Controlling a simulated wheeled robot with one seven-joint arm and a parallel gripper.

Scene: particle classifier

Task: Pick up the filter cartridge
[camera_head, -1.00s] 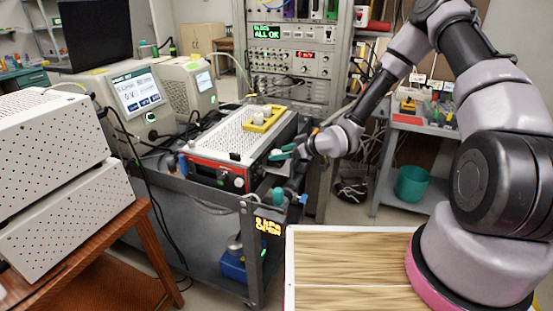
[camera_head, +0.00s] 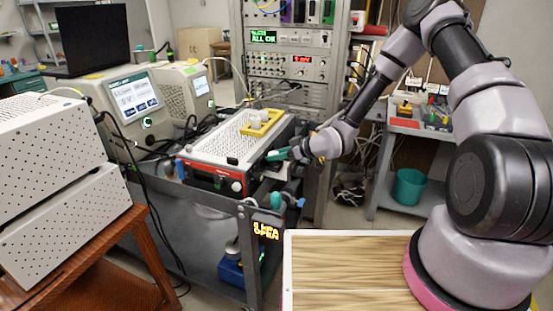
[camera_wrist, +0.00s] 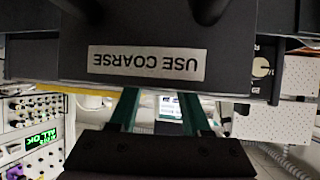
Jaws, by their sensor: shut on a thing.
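My gripper (camera_head: 277,155) has teal fingers and is at the right side of the cart, beside the red-fronted instrument. The block carries a white label reading "USE COARSE", upside down in that view. I take the block to be the filter cartridge, but the contact itself is hidden. In the head view a small pale surface shows just below the fingers; the cartridge is not clear there.
The red-fronted instrument (camera_head: 212,176) sits on the grey cart (camera_head: 215,225), with a yellow holder (camera_head: 262,125) on top. A teal-topped part (camera_head: 277,199) stands near the cart's corner. The equipment rack (camera_head: 290,70) is behind. A wood-topped surface (camera_head: 350,270) lies in front, bare.

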